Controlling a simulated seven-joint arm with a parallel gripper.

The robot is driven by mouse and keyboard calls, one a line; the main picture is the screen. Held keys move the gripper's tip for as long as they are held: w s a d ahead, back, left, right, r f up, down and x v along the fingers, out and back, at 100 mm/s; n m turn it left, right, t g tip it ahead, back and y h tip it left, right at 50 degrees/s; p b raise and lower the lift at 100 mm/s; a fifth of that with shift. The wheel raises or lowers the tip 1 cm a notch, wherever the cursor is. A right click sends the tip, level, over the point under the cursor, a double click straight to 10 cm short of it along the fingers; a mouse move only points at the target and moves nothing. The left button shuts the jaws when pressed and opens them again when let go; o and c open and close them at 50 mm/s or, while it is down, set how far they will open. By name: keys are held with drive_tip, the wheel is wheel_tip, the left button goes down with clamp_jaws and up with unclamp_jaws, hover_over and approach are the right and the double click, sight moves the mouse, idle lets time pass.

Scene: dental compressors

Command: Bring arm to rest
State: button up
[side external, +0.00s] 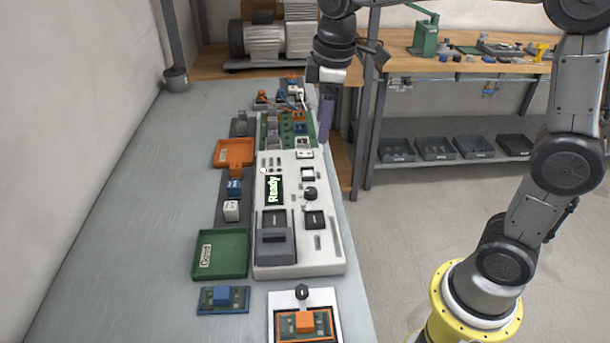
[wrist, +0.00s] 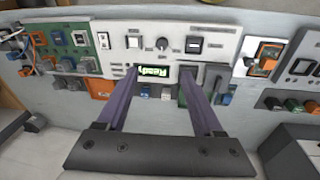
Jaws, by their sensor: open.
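My gripper (side external: 326,118) hangs at the right edge of the grey table, near the back end of the white panel, with its purple fingers pointing down. In the wrist view my gripper (wrist: 158,92) has two purple fingers spread wide apart, with nothing between them. The white panel (side external: 330,255) lies on the table and its screen (side external: 273,190) reads "Ready". The screen also shows between the fingers in the wrist view (wrist: 153,74). From the side, the two fingers overlap and their gap is hidden.
An orange tray (side external: 234,153) and a green tray (side external: 220,253) lie left of the panel. A blue part on a board (side external: 223,298) and an orange part on a board (side external: 304,322) lie in front. A workbench (side external: 470,62) stands behind. The table's left side is clear.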

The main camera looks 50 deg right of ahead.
drive_tip(key=s+r+t, duration=0.1)
drive_tip(key=s+r, duration=0.3)
drive_tip(key=s, duration=0.2)
drive_tip(key=s+f+m+t, duration=0.1)
drive_tip(key=s+f+m, duration=0.2)
drive_tip(key=s, duration=0.4)
drive_tip(key=s+f+m+t, duration=0.1)
drive_tip(key=s+f+m, duration=0.2)
drive_tip(key=s+m, duration=0.2)
drive_tip(key=s, duration=0.2)
drive_tip(key=shift+s+d+f+t, duration=0.15)
drive_tip(key=shift+s+d+t, duration=0.1)
drive_tip(key=shift+s+t, duration=0.15)
